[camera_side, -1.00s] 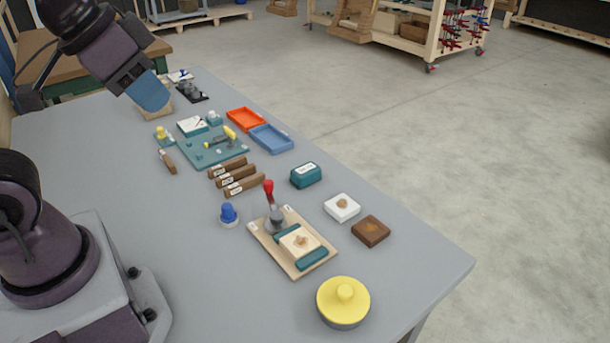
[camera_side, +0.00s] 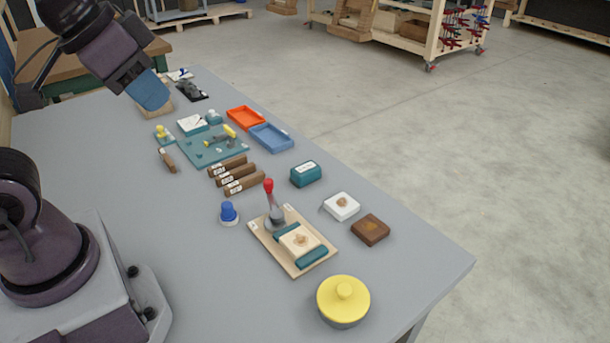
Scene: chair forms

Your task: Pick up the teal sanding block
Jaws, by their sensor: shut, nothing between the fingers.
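A teal block with a white label on top (camera_side: 306,174) sits on the grey table, right of the brown wooden bars and near the table's right edge. Nothing touches it. Other teal pieces (camera_side: 312,257) lie against a cream block on a wooden board nearer the camera. My gripper (camera_side: 153,95) is at the upper left, above the far part of the table, well away from the teal block. Its blue fingers are shut with nothing between them.
Around the block are brown bars (camera_side: 240,178), a white block (camera_side: 341,207), a brown block (camera_side: 370,230) and a red-handled tool (camera_side: 269,195) standing up. A blue tray (camera_side: 271,137) lies behind it. A yellow-lidded pot (camera_side: 343,301) is in front. The table's left side is clear.

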